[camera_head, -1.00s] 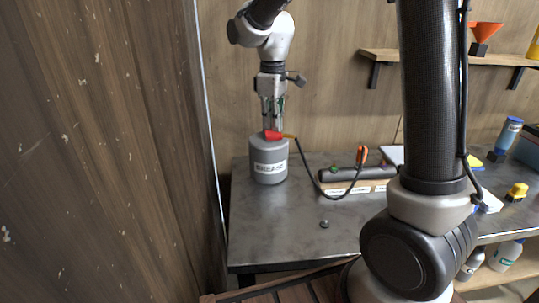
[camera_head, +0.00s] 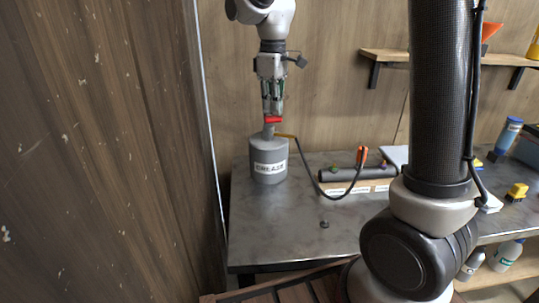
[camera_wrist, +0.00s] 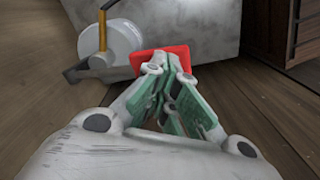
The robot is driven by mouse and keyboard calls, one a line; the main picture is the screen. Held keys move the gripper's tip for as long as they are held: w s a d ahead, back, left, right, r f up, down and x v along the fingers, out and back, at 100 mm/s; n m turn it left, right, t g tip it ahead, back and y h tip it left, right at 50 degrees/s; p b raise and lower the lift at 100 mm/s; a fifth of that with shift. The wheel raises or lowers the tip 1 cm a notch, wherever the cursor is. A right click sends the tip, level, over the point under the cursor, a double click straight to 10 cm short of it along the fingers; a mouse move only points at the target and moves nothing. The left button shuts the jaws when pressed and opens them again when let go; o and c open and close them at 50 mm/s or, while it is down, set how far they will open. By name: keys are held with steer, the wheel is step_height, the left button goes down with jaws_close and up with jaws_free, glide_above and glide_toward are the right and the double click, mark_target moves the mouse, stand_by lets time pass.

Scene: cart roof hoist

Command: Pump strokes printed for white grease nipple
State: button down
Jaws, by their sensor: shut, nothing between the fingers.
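A grey cylindrical grease pump (camera_head: 269,173) with a white label, partly legible as "GREASE", stands at the left end of the bench. Its red handle (camera_head: 273,119) sits raised on a short grey rod above the lid. My gripper (camera_head: 273,111) points down with its fingers closed, its tips at the top of the red handle. In the wrist view the fingertips (camera_wrist: 165,66) overlap the red handle (camera_wrist: 180,54); I cannot tell whether they touch. A black hose (camera_head: 310,176) runs from the pump's yellow pipe to a dark bar (camera_head: 340,174) with coloured nipples. I cannot make out a white one.
The bar rests on a wooden block (camera_head: 384,186) with small labels, too small to read. An orange piece (camera_head: 362,154) stands behind it. A small grey knob (camera_head: 324,225) lies on the bench (camera_head: 270,230). A wooden wall (camera_head: 100,150) closes off the left. Bottles stand at right.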

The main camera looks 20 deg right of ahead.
steer(key=shift+r, duration=0.65)
steer(key=shift+f, duration=0.1)
steer(key=shift+f, duration=4.25)
steer(key=shift+r, duration=4.35)
steer(key=shift+f, duration=0.1)
